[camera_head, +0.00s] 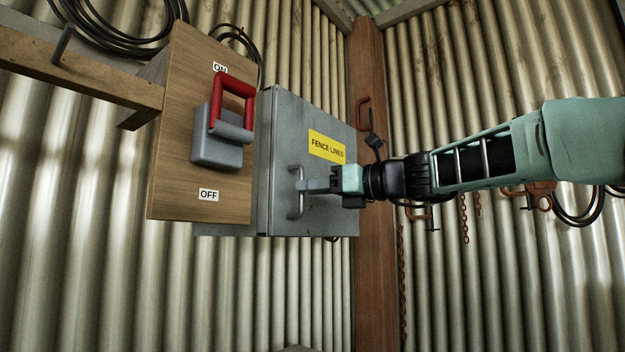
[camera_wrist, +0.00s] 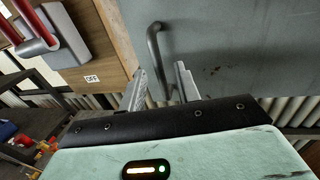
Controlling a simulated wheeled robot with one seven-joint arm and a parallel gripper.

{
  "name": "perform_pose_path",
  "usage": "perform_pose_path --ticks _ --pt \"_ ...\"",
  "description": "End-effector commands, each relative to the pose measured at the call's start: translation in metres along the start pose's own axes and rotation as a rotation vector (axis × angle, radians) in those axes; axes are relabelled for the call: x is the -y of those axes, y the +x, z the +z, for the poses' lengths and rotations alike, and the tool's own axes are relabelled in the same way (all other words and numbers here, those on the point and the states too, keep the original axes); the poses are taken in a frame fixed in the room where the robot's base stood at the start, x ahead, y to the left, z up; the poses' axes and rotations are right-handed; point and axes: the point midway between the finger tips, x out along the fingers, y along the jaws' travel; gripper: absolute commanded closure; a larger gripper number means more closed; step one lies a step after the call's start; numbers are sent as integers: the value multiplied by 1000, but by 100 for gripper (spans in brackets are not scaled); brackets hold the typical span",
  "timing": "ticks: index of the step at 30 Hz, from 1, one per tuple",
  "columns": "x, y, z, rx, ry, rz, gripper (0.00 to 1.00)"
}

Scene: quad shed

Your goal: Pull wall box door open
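The grey wall box door (camera_head: 300,125) carries a yellow "FENCE LINES" label (camera_head: 326,147) and a vertical bar handle (camera_head: 296,192) near its left edge. I cannot tell whether the door is fully closed or slightly ajar. My gripper (camera_head: 303,186) is at the handle, reaching in from the right. In the wrist view, the handle (camera_wrist: 155,45) runs between the two fingers of my gripper (camera_wrist: 161,75). The fingers are apart, with a visible gap to the bar. The door face also shows in the wrist view (camera_wrist: 245,45).
A wooden board (camera_head: 170,150) with a red-handled ON/OFF switch (camera_head: 220,130) stands out just left of the box. A wooden rail (camera_head: 75,75) is at the far left. A brown post (camera_head: 373,245) and hanging chains (camera_head: 464,220) are on the right.

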Motion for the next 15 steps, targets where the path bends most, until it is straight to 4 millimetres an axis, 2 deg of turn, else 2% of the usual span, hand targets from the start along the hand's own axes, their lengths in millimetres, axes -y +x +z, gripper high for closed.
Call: perform_pose_path --ticks 4,11,12,15 --pt "0 7 0 -1 0 1 67" --pt "0 8 -1 0 0 1 67" --pt "0 8 -1 0 0 1 70" --pt "0 7 0 0 0 1 98"
